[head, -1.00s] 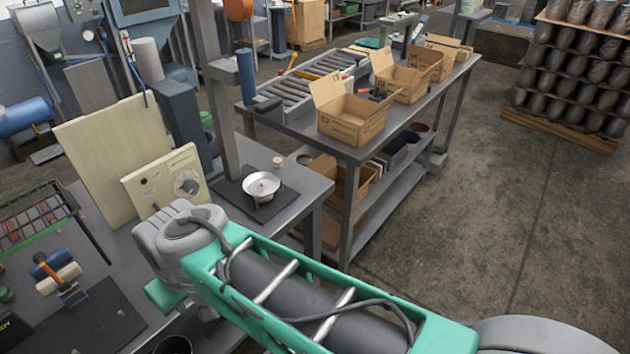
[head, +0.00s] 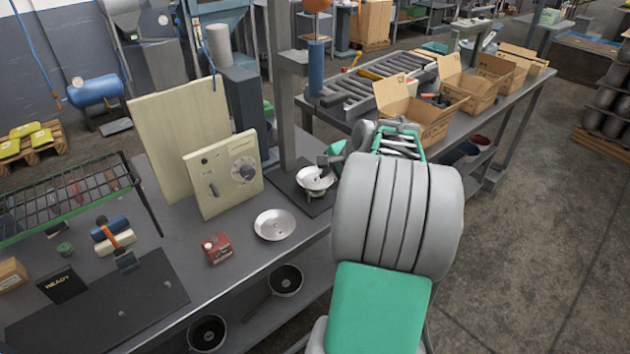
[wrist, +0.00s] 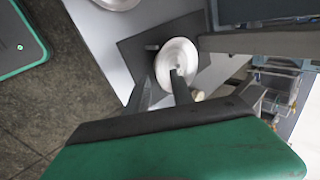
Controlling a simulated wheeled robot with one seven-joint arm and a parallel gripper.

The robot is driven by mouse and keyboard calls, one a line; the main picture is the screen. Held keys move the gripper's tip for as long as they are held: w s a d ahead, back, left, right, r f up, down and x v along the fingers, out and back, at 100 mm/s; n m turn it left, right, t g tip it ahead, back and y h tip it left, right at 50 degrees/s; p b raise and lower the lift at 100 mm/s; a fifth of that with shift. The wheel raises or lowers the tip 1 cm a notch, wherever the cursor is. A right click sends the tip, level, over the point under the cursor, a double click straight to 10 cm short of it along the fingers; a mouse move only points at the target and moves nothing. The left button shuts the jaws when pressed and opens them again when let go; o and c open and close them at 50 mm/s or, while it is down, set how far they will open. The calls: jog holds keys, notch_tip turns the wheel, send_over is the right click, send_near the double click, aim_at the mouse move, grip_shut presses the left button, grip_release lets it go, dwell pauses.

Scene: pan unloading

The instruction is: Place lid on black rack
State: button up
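A shiny round metal lid (head: 315,181) lies on a dark square plate (head: 318,204) near the table's far right corner. The lid also shows in the wrist view (wrist: 177,55). My gripper (wrist: 158,77) is just over the lid's near side, its two fingers apart. The right fingertip overlaps the lid near its centre; whether it touches is not clear. In the head view my gripper (head: 328,163) is small and partly hidden by my arm. A dark wire rack (head: 70,197) with a green front edge stands at the table's left.
A shallow metal dish (head: 274,224) and a red box (head: 217,248) sit on the table. A cream control panel (head: 224,175) and a grey post (head: 288,115) stand beside the lid. Black pans (head: 285,280) are on the lower shelf. Cardboard boxes (head: 425,115) stand behind.

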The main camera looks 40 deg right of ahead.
aim_at(323, 188)
jog(key=x, duration=0.4)
jog(key=shift+f+p, duration=0.15)
jog(key=shift+p, duration=0.15)
jog(key=shift+c, duration=0.2)
grip_shut()
dwell(0.8)
